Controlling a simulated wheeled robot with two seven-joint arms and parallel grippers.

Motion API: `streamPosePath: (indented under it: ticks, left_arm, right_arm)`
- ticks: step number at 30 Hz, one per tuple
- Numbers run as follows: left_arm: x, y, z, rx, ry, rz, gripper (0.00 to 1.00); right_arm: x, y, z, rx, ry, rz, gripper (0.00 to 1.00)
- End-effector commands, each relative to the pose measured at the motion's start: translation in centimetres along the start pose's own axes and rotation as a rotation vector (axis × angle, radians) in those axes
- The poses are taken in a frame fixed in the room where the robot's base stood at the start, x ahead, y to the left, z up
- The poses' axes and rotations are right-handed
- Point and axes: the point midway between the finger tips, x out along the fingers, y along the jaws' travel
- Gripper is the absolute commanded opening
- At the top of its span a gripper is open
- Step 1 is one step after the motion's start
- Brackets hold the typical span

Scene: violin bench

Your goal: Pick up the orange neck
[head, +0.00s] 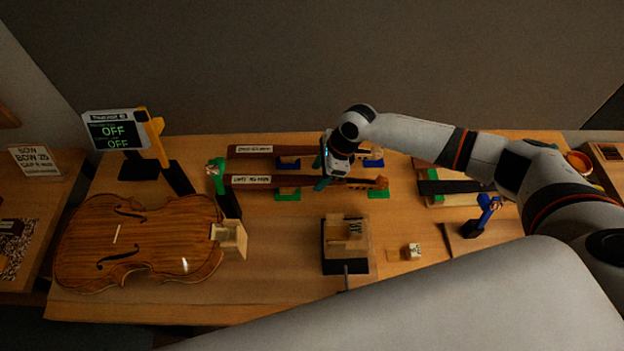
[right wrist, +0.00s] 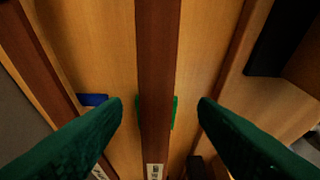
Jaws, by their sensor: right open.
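Two long necks with dark red-brown fingerboards and white labels lie across the bench in the head view. The front neck (head: 300,182) rests level on green supports and has an orange-brown scroll (head: 376,183) at its right end. The back neck (head: 300,151) lies on blue supports. I cannot read the labels well enough to tell names. My right gripper (head: 321,174) is open above the front neck. In the right wrist view the neck (right wrist: 157,60) runs between the green fingers (right wrist: 160,105), with gaps on both sides. My left gripper is not in view.
A violin body (head: 150,235) lies front left, with a display reading OFF (head: 115,130) behind it. A green-topped post (head: 217,170) stands by the necks' left ends. A dark fixture (head: 335,263) sits front centre. A blue clamp (head: 487,205) is at right.

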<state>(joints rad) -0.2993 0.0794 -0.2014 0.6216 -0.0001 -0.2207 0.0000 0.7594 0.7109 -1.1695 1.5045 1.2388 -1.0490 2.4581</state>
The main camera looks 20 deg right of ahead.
Motion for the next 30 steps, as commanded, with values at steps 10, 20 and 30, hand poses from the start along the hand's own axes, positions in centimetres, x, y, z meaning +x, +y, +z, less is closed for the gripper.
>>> streamPosePath:
  ticks: [10, 20, 30]
  left_arm:
    - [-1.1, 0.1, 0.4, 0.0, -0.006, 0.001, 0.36]
    - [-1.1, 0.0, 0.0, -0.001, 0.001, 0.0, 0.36]
    - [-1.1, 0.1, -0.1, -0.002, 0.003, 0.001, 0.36]
  right_arm:
    - [3.8, 0.4, 0.2, 0.001, -0.001, -0.001, 0.54]
    - [4.0, 0.4, 0.2, 0.0, 0.0, 0.0, 0.37]
    - [3.9, 0.5, 0.2, 0.0, 0.001, 0.0, 0.0]
